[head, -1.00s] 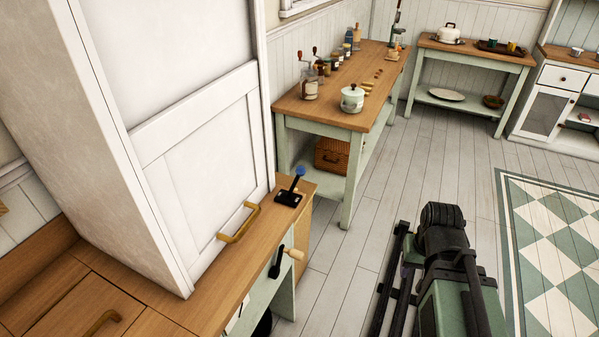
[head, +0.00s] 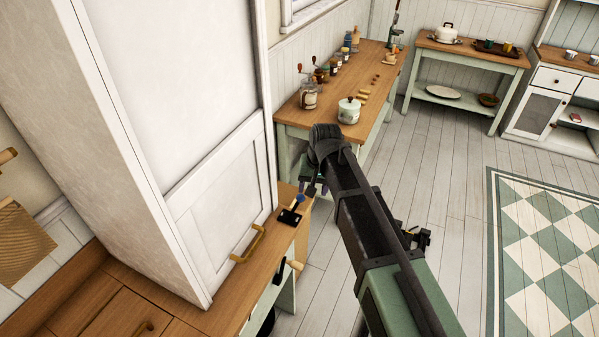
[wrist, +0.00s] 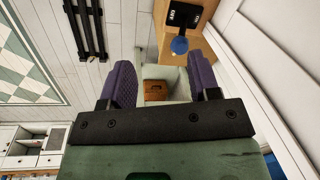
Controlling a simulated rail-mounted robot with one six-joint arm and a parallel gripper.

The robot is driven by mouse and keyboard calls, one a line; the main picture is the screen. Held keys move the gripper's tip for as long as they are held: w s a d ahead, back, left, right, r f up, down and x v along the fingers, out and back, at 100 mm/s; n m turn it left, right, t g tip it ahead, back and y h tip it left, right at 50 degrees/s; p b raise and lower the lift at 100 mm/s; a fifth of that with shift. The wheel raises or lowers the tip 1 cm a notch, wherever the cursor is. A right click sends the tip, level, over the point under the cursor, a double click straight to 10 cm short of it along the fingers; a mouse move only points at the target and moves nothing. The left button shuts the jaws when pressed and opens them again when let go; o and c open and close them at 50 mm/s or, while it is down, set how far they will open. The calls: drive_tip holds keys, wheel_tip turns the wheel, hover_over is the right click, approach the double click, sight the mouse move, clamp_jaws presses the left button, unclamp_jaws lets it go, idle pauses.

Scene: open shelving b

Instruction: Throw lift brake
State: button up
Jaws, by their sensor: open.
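A small lever with a blue knob (head: 299,199) on a black base stands on the wooden counter, beside the tall white sliding panel. Its base (wrist: 184,14) and blue knob show at the top of the wrist view, right of centre. My gripper (wrist: 161,85) is open and empty, with its two purple fingers spread apart. The knob lies beyond the fingertips, nearer the right finger, and appears apart from both. In the head view my gripper is mostly hidden by my arm, just right of the lever.
The white panel (head: 215,190) with a brass handle (head: 248,244) rises left of the lever. A crank with a wooden knob (head: 294,265) sticks out from the counter front. A green table (head: 292,118) with a pot (head: 349,110) stands behind.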

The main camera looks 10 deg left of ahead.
sight(300, 196)
drive_tip(key=shift+m+y, duration=0.3)
drive_tip(key=shift+m, duration=0.4)
drive_tip(key=w+a, duration=0.1)
drive_tip(key=w+a+b, duration=0.1)
drive_tip(key=w+a, duration=0.1)
drive_tip(key=shift+w+a+r, duration=0.1)
drive_tip(key=shift+w, duration=0.2)
drive_tip(key=shift+m, duration=0.3)
drive_tip(key=f+b, duration=0.3)
drive_tip(key=a+f+b, duration=0.1)
drive_tip(key=f+b, duration=0.7)
drive_tip(key=shift+s+a, duration=0.2)
drive_tip(key=shift+s, duration=0.1)
drive_tip(key=shift+r, duration=0.15)
clamp_jaws()
